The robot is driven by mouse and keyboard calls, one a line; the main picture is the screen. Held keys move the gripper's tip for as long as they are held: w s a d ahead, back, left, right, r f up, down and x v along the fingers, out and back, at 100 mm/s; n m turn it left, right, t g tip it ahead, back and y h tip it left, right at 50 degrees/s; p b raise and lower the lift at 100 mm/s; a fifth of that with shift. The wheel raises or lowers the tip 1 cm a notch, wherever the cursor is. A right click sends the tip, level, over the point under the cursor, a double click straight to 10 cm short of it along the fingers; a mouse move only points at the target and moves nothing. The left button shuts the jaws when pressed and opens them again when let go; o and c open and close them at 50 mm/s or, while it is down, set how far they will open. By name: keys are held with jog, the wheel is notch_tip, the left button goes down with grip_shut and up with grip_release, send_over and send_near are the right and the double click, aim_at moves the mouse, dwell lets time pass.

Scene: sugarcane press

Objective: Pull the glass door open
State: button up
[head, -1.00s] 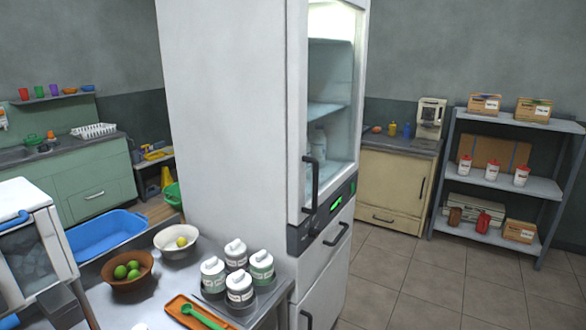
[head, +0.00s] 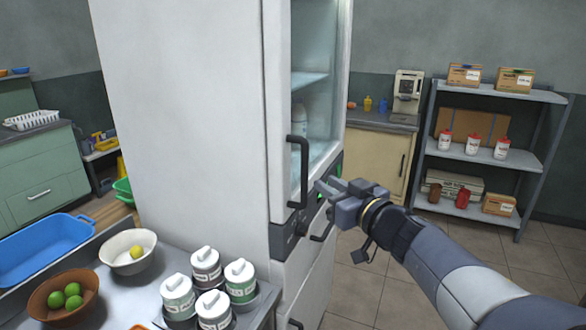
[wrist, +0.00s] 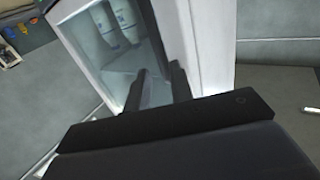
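The glass door (head: 315,115) is on the front of a tall white cabinet and looks closed. Its black vertical bar handle (head: 304,172) is on the door's left side, low down. My gripper (head: 322,187) is to the right of the handle's lower part, in front of the door, and appears apart from it. In the wrist view, the two dark fingers (wrist: 157,82) stand apart with nothing seen between them. The door glass (wrist: 112,45) and bottles behind it show past the fingers.
A control panel and lower drawer handle (head: 322,226) are just below the door. A metal counter with lidded jars (head: 210,290) and bowls (head: 128,250) stands at front left. A shelf rack (head: 480,155) stands at back right. Tiled floor (head: 365,290) is open at right.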

aim_at(307, 170)
jog(key=x, duration=0.9)
jog(key=shift+w+a, duration=0.2)
jog(key=shift+w, duration=0.1)
jog(key=shift+c, duration=0.4)
grip_shut()
